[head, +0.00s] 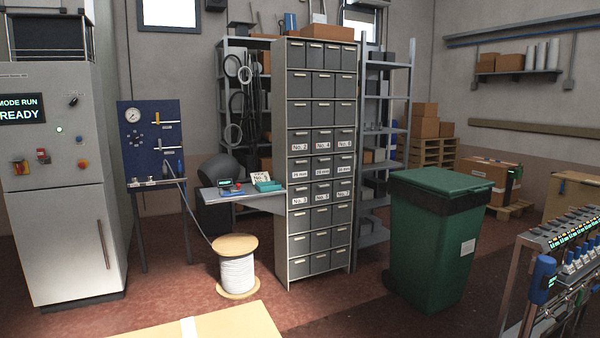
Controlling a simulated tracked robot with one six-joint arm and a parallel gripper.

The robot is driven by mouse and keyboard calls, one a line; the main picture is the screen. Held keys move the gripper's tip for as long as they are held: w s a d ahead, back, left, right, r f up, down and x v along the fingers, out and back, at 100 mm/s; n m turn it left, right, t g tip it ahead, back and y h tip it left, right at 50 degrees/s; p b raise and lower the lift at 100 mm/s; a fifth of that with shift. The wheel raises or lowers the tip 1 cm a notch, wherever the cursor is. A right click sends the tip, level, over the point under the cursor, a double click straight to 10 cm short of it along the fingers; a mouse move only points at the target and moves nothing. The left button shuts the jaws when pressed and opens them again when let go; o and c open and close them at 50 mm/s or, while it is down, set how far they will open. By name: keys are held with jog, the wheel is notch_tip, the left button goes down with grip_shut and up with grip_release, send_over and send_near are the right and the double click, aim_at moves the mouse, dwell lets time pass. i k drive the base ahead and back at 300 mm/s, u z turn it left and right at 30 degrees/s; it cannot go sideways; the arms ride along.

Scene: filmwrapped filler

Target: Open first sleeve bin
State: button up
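A tall cabinet of grey bins (319,245) stands in the middle of the head view. The row above (322,142) and the row below (321,194) carry "No." labels. I cannot tell from the labels which bin is the first sleeve bin. My gripper is not in view.
A small shelf (262,202) with a teal box juts left of the cabinet, above a cable spool (237,270). A green wheeled bin (420,240) stands at right. A cardboard surface (200,325) is in front. Red floor (335,310) is open before the cabinet.

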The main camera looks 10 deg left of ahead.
aim_at(298, 171)
jog(key=z, duration=0.2)
jog(key=k, duration=0.5)
jog(key=z, duration=0.5)
jog(key=k, duration=0.8)
jog(key=z, duration=0.1)
jog(key=i, duration=1.65)
jog(key=u, duration=0.5)
jog(key=i, duration=1)
jog(key=u, duration=0.55)
jog(key=i, duration=1.65)
jog(key=u, duration=0.35)
